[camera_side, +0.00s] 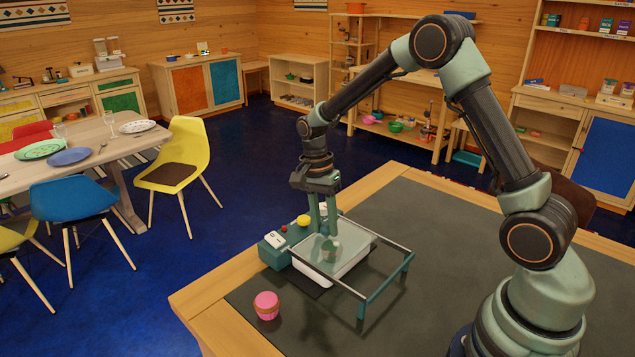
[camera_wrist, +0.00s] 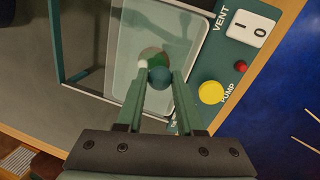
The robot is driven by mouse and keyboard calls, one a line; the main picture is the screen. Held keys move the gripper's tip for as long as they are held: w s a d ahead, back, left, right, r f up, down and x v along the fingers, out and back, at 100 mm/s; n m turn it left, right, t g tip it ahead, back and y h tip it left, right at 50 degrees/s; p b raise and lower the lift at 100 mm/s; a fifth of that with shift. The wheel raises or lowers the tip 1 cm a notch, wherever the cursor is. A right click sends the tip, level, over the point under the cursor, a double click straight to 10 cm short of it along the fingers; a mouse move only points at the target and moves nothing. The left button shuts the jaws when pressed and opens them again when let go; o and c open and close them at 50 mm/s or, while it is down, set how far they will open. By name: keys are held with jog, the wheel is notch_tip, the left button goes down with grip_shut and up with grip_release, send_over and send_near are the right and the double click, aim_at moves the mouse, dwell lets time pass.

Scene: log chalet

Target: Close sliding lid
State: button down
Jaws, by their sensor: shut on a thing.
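A pale see-through sliding lid (camera_side: 352,243) lies over a white tray-like box (camera_side: 335,277) beside the teal control block. A teal rail frame (camera_side: 385,288) runs from the block out to the right, past the box. My gripper (camera_side: 325,232) points down onto the lid. In the wrist view my gripper (camera_wrist: 159,76) is shut on a round teal knob (camera_wrist: 159,79) on the lid (camera_wrist: 145,30). The fingers hide part of the lid's near edge. I cannot tell exactly how much of the box is covered.
The control block (camera_side: 275,250) carries a white switch, a red button and a yellow button (camera_side: 303,220); its labels read VENT and PUMP. The dark tabletop (camera_side: 440,225) is free to the right of the frame.

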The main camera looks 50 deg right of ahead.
aim_at(313, 232)
jog(key=shift+w, duration=0.9)
jog(key=c, duration=0.5)
grip_release()
jog(key=shift+c, duration=0.2)
notch_tip(313, 232, up, 12)
jog(key=w, duration=0.2)
jog(key=shift+d, duration=0.1)
